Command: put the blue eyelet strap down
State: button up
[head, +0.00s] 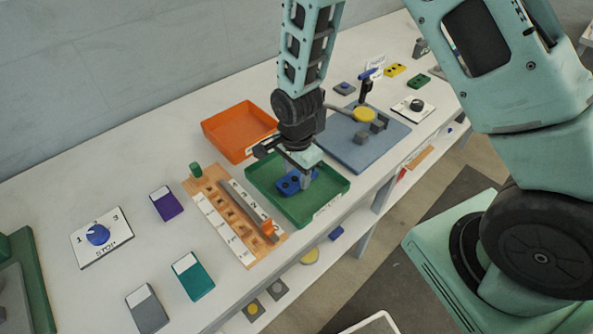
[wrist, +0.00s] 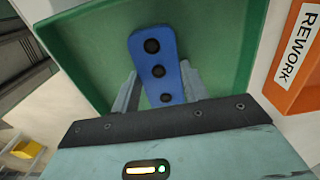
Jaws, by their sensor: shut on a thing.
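The blue eyelet strap (head: 287,185) has dark round holes along it. It is between the fingers of my gripper (head: 302,178), which is shut on it, over the floor of the green tray (head: 322,207). In the wrist view the strap (wrist: 152,58) sticks out beyond the two grey fingers (wrist: 158,88), slightly tilted, with the green tray (wrist: 90,42) behind it. The strap is low inside the tray's outline; I cannot tell whether it touches the floor.
An orange tray (head: 238,152), labelled REWORK in the wrist view (wrist: 295,90), stands beside the green tray. A wooden rack (head: 215,205) is at its left. A blue-grey press base (head: 350,153) with a yellow disc (head: 363,115) stands behind right.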

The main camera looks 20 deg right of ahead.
aim_at(296, 177)
jog(key=shift+f, duration=0.1)
jog(key=o, duration=1)
jog(key=shift+o, duration=0.2)
notch_tip(296, 177, up, 12)
jog(key=b, duration=0.2)
jog(key=s+a+r+n, duration=0.3)
jog(key=s+r+n, duration=0.1)
jog(key=s+n, duration=0.6)
jog(key=s+a+r+n, duration=0.3)
jog(key=s+r+n, duration=0.1)
jog(key=s+n, duration=0.6)
jog(key=shift+s+r+n+y, duration=0.25)
jog(key=shift+s+n+y, duration=0.1)
jog(key=shift+n, duration=0.75)
jog(key=shift+a, duration=0.1)
